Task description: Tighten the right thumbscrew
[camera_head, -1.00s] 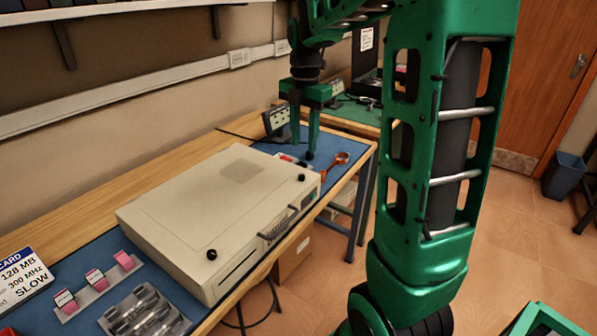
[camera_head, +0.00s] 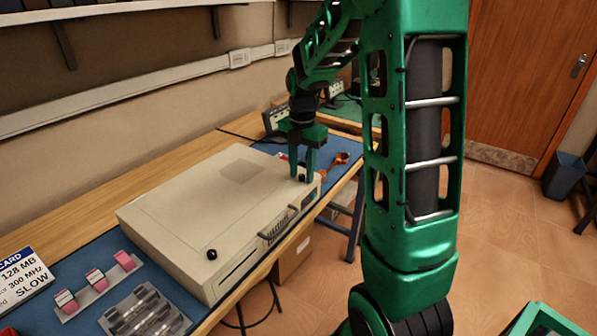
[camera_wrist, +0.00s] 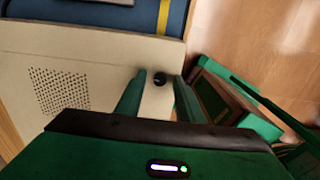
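The beige computer case (camera_head: 180,210) lies flat on the blue mat on the workbench. Its right thumbscrew is a small black knob near the case's far right corner; in the wrist view the thumbscrew (camera_wrist: 159,79) shows between my fingers. The left thumbscrew (camera_head: 211,254) is a black knob near the front left corner. My gripper (camera_head: 302,178) is over the right end of the case, fingers pointing down around the right thumbscrew, which they mostly hide in the head view. In the wrist view my gripper (camera_wrist: 157,92) is open, with gaps on both sides of the knob.
Red-handled pliers or a similar tool (camera_head: 341,158) lie on the mat beyond the case. Pink-labelled modules (camera_head: 95,279) and a metal tray (camera_head: 148,312) lie at the front left. A sign (camera_head: 22,275) stands left. A handle (camera_head: 279,224) sticks out from the case's front.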

